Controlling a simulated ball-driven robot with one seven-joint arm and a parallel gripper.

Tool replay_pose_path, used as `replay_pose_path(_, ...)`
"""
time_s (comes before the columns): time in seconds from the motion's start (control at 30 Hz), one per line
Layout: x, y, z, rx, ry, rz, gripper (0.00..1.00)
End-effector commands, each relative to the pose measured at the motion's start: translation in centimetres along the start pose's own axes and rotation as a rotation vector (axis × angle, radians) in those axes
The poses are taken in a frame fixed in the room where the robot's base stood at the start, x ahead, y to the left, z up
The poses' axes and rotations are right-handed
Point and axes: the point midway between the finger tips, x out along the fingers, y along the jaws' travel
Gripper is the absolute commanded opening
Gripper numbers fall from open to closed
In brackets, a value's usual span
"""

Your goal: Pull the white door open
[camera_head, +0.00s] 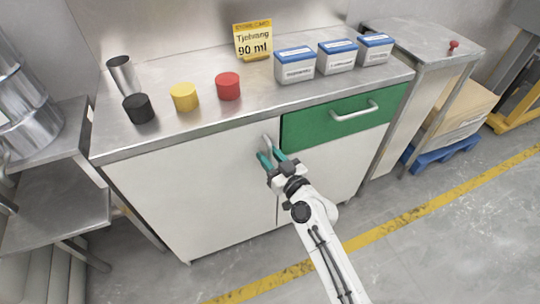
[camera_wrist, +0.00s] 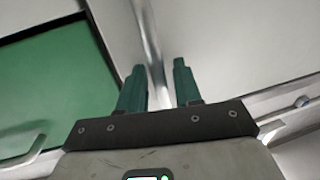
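The white door (camera_head: 190,185) is the left front panel of the steel-topped cabinet and looks closed. Its upright metal handle (camera_head: 266,141) is at the door's upper right. My gripper (camera_head: 271,156) is at this handle, with its two green fingers apart. In the wrist view, the handle (camera_wrist: 149,40) runs down between the fingertips of my gripper (camera_wrist: 159,66), nearer the left finger. A gap shows on the right finger's side, so the fingers are around the handle but not closed on it. The handle's lower end is hidden by the gripper.
A green drawer (camera_head: 345,118) with a horizontal handle (camera_head: 355,111) is right of the door. Black (camera_head: 139,108), yellow (camera_head: 184,97) and red (camera_head: 228,86) canisters stand on the counter. A steel side table (camera_head: 50,205) stands close on the left. The floor in front is clear.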

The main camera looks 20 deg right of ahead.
Motion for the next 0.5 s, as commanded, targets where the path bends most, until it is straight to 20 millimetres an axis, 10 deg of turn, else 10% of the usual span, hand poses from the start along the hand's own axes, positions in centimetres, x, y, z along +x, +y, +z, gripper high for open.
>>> replay_pose_path(0.2,0.01,-0.02,0.01,0.000,0.000,0.000,0.34)
replay_pose_path(0.5,-0.01,-0.01,0.01,0.000,0.000,0.000,0.05)
